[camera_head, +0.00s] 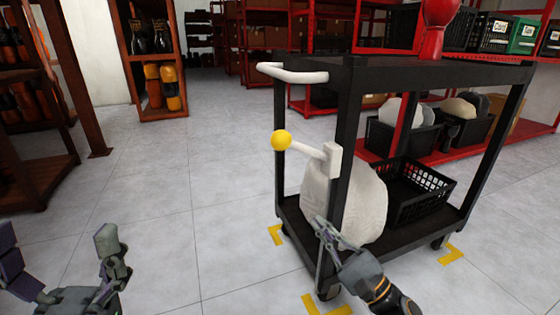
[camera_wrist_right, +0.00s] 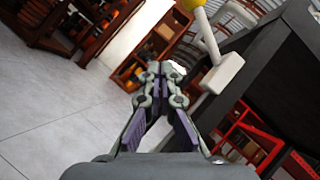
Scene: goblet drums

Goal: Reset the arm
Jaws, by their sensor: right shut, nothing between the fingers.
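My right gripper (camera_head: 322,226) is shut and empty. In the head view it overlaps the lower part of a pale rounded object (camera_head: 362,205) on the lower shelf of a black cart (camera_head: 440,72); I cannot tell whether they touch. In the right wrist view its fingers (camera_wrist_right: 166,72) meet at the tips, with a dark cart post to the right. My left gripper (camera_head: 57,238) is open and empty above the floor at the lower left.
The cart has a white handle (camera_head: 300,75) and a lever with a yellow knob (camera_head: 281,140). A black basket (camera_head: 415,190) sits on its lower shelf and a red drum (camera_head: 436,25) shows above its top. Shelves stand behind and left. Floor left of the cart is clear.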

